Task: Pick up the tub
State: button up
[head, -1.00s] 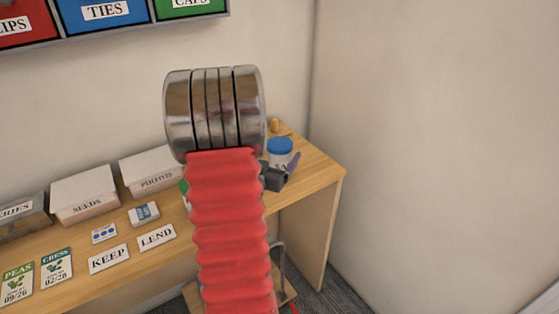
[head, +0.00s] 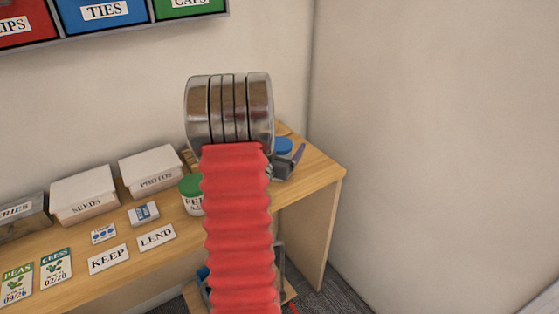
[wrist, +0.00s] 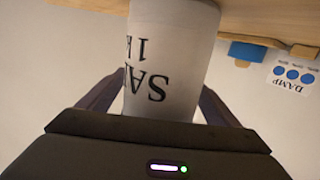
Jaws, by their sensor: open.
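The white tub with black lettering starting "SA" (wrist: 172,35) fills the middle of the wrist view, where it appears upside down. My gripper (wrist: 160,88) is open, with one dark finger on each side of the tub. I cannot tell whether either finger touches it. In the head view only part of the gripper (head: 287,166) shows beside the red arm sleeve.
A green-lidded tub (head: 192,194) stands left of my arm. White boxes marked SEEDS (head: 84,194) and PHOTOS (head: 151,168) stand along the wall. KEEP (head: 109,259) and LEND (head: 156,237) cards lie in front. A DAMP card (wrist: 292,75) shows in the wrist view.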

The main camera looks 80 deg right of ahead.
jog(key=shift+c, duration=0.7)
jog(key=c, duration=1.8)
jog(key=shift+r, duration=0.15)
jog(key=shift+c, duration=0.4)
jog(key=shift+r, duration=0.15)
jog(key=shift+r, duration=4.85)
jog(key=shift+s, duration=0.1)
